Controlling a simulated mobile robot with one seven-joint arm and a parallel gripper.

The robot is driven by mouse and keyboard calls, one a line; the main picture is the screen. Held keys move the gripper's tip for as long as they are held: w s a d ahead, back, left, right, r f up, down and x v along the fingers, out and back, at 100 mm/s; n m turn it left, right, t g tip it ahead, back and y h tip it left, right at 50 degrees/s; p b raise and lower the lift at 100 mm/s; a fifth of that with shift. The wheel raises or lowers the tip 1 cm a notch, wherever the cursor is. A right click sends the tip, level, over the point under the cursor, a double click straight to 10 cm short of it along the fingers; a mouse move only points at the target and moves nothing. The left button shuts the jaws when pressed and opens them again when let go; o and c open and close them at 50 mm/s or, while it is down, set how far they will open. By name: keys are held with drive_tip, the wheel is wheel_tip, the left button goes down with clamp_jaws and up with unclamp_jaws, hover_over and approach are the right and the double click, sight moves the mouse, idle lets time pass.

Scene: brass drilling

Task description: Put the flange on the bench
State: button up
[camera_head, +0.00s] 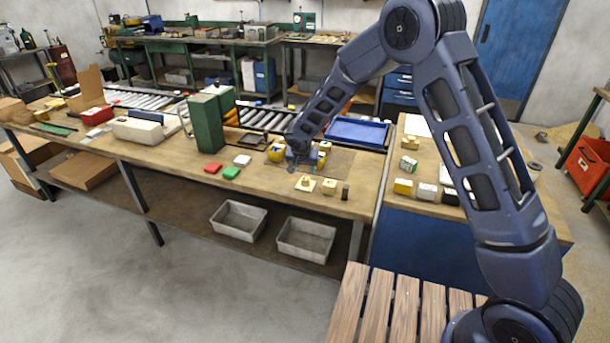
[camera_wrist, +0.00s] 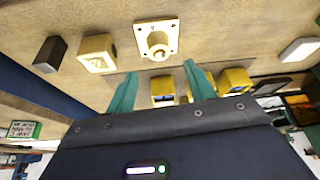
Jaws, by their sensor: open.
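A pale brass flange (camera_head: 305,184), a square plate with small corner holes and a round boss, lies flat on the wooden bench (camera_head: 265,187) near its front edge. In the wrist view the flange (camera_wrist: 157,25) is just beyond my fingertips, boss towards the camera. My gripper (camera_wrist: 160,69) is open, its two teal fingers apart, with no part held between them. In the head view my gripper (camera_head: 300,158) is low over the bench, behind the flange; my arm partly hides it.
A brass block (camera_wrist: 97,53) and a dark block (camera_wrist: 49,54) lie beside the flange. Yellow-and-dark fixture parts (camera_wrist: 163,92) show behind my fingers.

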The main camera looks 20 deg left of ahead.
drive_tip(key=shift+v, duration=2.4)
drive_tip(key=w+d+r, duration=0.1)
drive_tip(key=d+r, duration=0.6)
drive_tip(key=d, duration=0.4)
drive_tip(key=w+d+r+m+h, duration=0.1)
drive_tip(key=w+d+r, duration=0.1)
drive_tip(key=d+r, duration=0.75)
drive_tip(key=w+d+r, duration=0.1)
drive_tip(key=d+r, duration=0.4)
drive_tip(key=d, duration=0.9)
drive_tip(key=s+d+r, duration=0.3)
drive_tip(key=s+d, duration=0.5)
drive_tip(key=d, duration=0.3)
drive_tip(key=s+d+r, duration=0.3)
drive_tip(key=s+d, duration=0.6)
drive_tip(key=d, duration=0.2)
drive_tip(key=s+d, duration=0.3)
drive_tip(key=s, duration=0.4)
drive_tip(key=shift+s+d+f+m, duration=0.3)
drive_tip(key=shift+s+d+f, duration=0.1)
drive_tip(key=shift+f, duration=0.05)
